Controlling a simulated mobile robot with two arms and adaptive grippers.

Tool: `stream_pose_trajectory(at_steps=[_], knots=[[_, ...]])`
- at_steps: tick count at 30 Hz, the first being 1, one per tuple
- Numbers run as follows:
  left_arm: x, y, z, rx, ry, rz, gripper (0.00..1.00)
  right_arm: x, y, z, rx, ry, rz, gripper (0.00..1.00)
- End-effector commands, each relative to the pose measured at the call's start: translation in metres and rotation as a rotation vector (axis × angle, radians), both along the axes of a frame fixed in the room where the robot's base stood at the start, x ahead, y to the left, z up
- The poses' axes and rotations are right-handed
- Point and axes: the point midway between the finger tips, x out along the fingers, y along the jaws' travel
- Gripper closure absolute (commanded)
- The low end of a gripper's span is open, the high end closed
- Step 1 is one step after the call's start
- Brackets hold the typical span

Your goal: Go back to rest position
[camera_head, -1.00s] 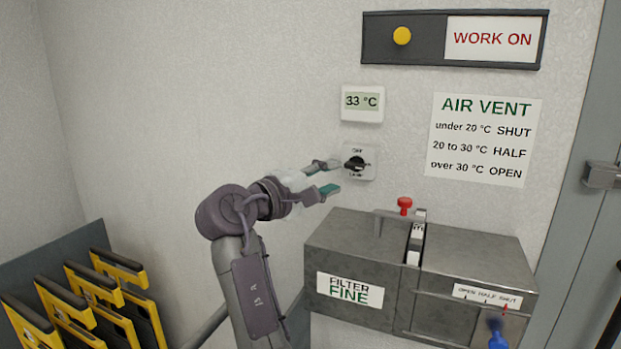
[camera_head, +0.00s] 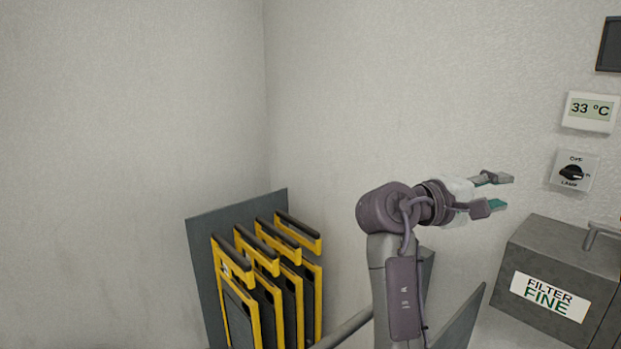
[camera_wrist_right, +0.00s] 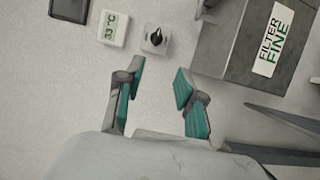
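My right gripper (camera_head: 497,191) is open and empty in the head view, raised in front of the wall, left of the lamp switch. In the right wrist view its two teal-padded fingers (camera_wrist_right: 155,92) stand apart with nothing between them. The lamp switch (camera_head: 573,172) is a white plate with a black knob, and it also shows in the right wrist view (camera_wrist_right: 156,39). The fingers are apart from it. My left gripper is not in either view.
A thermometer (camera_head: 590,111) reads 33 °C above the switch. A grey metal box (camera_head: 552,257) labelled FILTER FINE is at the right. A rack (camera_head: 204,262) with several yellow-framed plates (camera_head: 279,248) stands in the corner. Bare wall fills the upper left.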

Motion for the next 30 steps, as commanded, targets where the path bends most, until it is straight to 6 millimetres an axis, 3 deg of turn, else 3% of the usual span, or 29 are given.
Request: stream_pose_trajectory(at_steps=[3,10,17,23,26,30], knots=[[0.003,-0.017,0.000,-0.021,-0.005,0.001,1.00,0.001,-0.002,-0.009,0.011,0.001,0.006,0.62],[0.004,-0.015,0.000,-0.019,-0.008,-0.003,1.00,0.003,-0.007,-0.044,0.070,-0.006,0.043,0.62],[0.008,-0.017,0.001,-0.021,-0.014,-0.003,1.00,0.002,-0.014,-0.100,0.166,-0.016,0.094,0.62],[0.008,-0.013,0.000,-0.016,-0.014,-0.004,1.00,-0.010,-0.019,-0.178,0.315,-0.027,0.157,0.62],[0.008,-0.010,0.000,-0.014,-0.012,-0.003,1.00,-0.026,-0.019,-0.233,0.430,-0.030,0.195,0.62],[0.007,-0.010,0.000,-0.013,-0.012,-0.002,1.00,-0.074,-0.009,-0.325,0.667,-0.030,0.244,0.62]])
